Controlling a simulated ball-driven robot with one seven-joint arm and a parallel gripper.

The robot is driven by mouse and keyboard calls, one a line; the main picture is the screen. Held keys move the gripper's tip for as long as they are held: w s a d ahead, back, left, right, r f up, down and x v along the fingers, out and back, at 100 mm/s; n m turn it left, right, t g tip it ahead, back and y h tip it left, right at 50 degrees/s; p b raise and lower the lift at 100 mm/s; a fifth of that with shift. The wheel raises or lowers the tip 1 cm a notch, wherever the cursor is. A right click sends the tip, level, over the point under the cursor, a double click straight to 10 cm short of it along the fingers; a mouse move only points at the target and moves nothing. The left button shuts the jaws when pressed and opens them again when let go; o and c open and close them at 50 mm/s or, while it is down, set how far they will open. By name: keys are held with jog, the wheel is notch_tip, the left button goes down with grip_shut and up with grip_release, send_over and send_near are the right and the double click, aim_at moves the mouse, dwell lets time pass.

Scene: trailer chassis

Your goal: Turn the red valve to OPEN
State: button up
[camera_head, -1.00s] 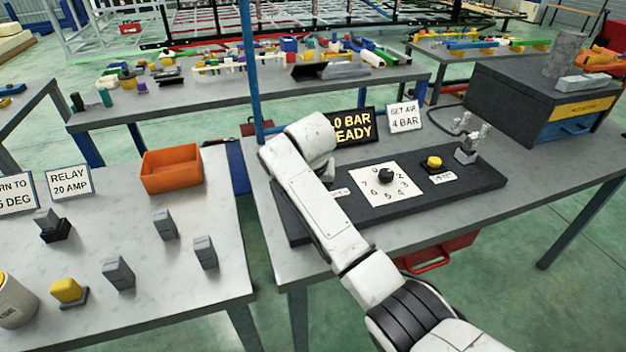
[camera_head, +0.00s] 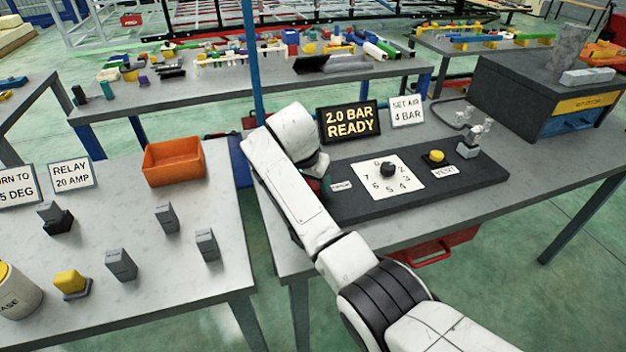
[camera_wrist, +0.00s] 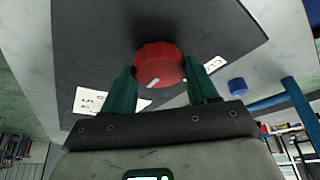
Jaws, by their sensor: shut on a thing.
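In the wrist view, the red valve (camera_wrist: 158,64) is a faceted round knob on a dark panel (camera_wrist: 95,45), with a pale pointer mark near its lower edge. The two green fingers of my gripper (camera_wrist: 160,80) are shut on it, one on each side. In the head view my white arm hides most of the gripper and valve; only a small bit of red and green shows at the arm's edge. A small white label (camera_wrist: 212,65) lies beside the valve in the wrist view; its lettering is too small to read. I cannot tell which position the pointer marks.
On the panel are a numbered dial (camera_head: 387,178) with a black knob, a yellow button (camera_head: 436,157) and a metal fitting (camera_head: 470,146). Behind stand a display reading "2.0 BAR READY" (camera_head: 349,121) and a "SET AIR 4 BAR" sign (camera_head: 407,111). A grey case (camera_head: 530,95) stands right.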

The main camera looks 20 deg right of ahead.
jog(key=o, duration=1)
jog(key=shift+o, duration=0.2)
jog(key=v, duration=1)
jog(key=shift+r+b, duration=0.4)
jog(key=shift+b, duration=0.05)
jog(key=shift+s+f, duration=0.1)
jog(key=shift+s, duration=0.1)
